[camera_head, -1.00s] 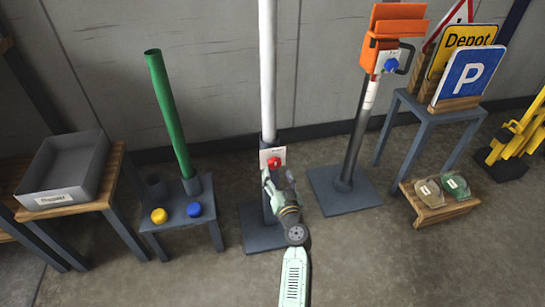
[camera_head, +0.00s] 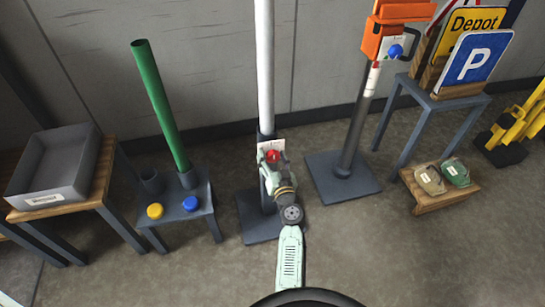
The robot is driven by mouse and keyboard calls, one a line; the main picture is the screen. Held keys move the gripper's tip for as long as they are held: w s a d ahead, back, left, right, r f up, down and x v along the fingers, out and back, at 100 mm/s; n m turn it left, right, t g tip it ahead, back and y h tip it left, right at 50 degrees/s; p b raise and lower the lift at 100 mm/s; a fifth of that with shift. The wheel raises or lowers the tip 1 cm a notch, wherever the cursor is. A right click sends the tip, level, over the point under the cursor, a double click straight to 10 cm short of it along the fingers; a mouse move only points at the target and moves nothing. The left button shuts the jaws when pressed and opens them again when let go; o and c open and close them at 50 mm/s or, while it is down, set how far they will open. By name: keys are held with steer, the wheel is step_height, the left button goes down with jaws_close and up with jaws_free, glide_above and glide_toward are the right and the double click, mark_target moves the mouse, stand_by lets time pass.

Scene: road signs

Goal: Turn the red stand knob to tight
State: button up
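The red knob (camera_head: 271,156) sits on a small white plate (camera_head: 272,146) on the dark lower part of the stand with the white pole (camera_head: 264,65). The stand rises from a dark square base (camera_head: 256,222). My gripper (camera_head: 270,163) is right at the knob, with its fingers reaching to it from the front and below. The fingers seem to lie at both sides of the knob, but the picture is too small to tell whether they touch it. The print on the plate is too small to read.
A second stand with an orange box (camera_head: 397,38) and a blue knob (camera_head: 395,51) is to the right. On the left, a low table holds a green tube (camera_head: 161,105), a yellow cap (camera_head: 155,211) and a blue cap (camera_head: 190,204). A grey tray (camera_head: 56,168) is farther left.

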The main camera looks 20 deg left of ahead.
steer(key=c, duration=1)
steer(key=shift+c, duration=0.2)
